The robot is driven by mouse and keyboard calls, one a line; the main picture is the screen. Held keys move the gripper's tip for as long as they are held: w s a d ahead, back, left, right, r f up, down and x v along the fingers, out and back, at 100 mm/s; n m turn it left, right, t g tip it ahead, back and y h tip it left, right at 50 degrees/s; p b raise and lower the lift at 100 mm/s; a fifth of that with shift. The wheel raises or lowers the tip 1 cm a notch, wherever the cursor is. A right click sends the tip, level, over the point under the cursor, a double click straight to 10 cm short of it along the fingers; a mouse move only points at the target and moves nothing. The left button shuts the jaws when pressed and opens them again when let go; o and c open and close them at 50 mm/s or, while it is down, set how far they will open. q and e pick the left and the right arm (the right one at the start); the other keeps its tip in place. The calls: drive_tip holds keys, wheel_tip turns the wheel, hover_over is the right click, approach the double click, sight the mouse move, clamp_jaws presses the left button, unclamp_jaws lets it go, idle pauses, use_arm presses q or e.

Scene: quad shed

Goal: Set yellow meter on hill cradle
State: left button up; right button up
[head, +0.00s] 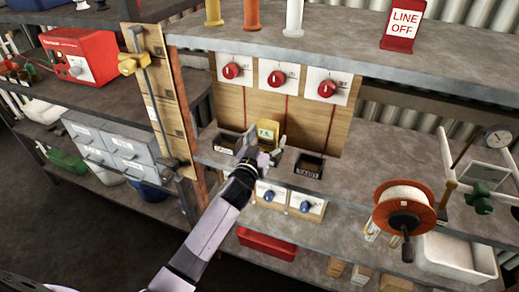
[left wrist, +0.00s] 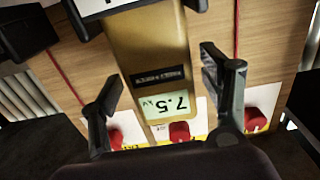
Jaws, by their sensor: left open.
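The yellow meter (head: 268,130) stands upright at the back of the middle shelf, in front of a wooden panel. In the left wrist view the meter (left wrist: 150,55) appears upside down, its display reading 7.5. My left gripper (head: 265,146) is open, with one finger on each side of the meter; I cannot tell whether they touch it. Dark cradles stand left (head: 226,143) and right (head: 309,165) of the meter. Their labels are too small to read surely, so I cannot tell which is hill. The meter's foot seems to sit in a dark holder with a white label (left wrist: 97,7). My right gripper is not in view.
Red-knobbed switches (head: 275,79) line the panel behind the meter. An upper shelf (head: 340,45) overhangs it, carrying a LINE OFF sign (head: 401,22). An orange reel (head: 403,210) stands at the right. A post with a lever (head: 150,95) rises at the left.

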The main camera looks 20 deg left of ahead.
use_arm(q)
drive_tip(key=s, duration=1.1)
drive_tip(key=shift+a+b, duration=0.2)
drive_tip(key=shift+b, duration=0.1)
drive_tip(key=s+f+g, duration=0.3)
drive_tip(key=s+f, duration=0.1)
drive_tip(key=f, duration=0.8)
drive_tip(key=s+f+m+g, duration=0.15)
drive_tip(key=s+f, duration=0.25)
drive_tip(key=f, duration=0.8)
drive_tip(key=s+f+g, duration=0.4)
drive_tip(key=f, duration=0.8)
drive_tip(key=s+a+f+g, duration=0.1)
drive_tip(key=s+f+g, duration=0.1)
drive_tip(key=s+f, duration=0.5)
drive_tip(key=s+a+f+g, duration=0.1)
drive_tip(key=s+f+g, duration=0.2)
drive_tip(key=s, duration=1.4)
drive_tip(key=s+a+f+g, duration=0.1)
drive_tip(key=s+f+g, duration=0.2)
drive_tip(key=s+f, duration=0.8)
drive_tip(key=shift+s+y, duration=0.3)
drive_tip(key=shift+s, duration=0.55)
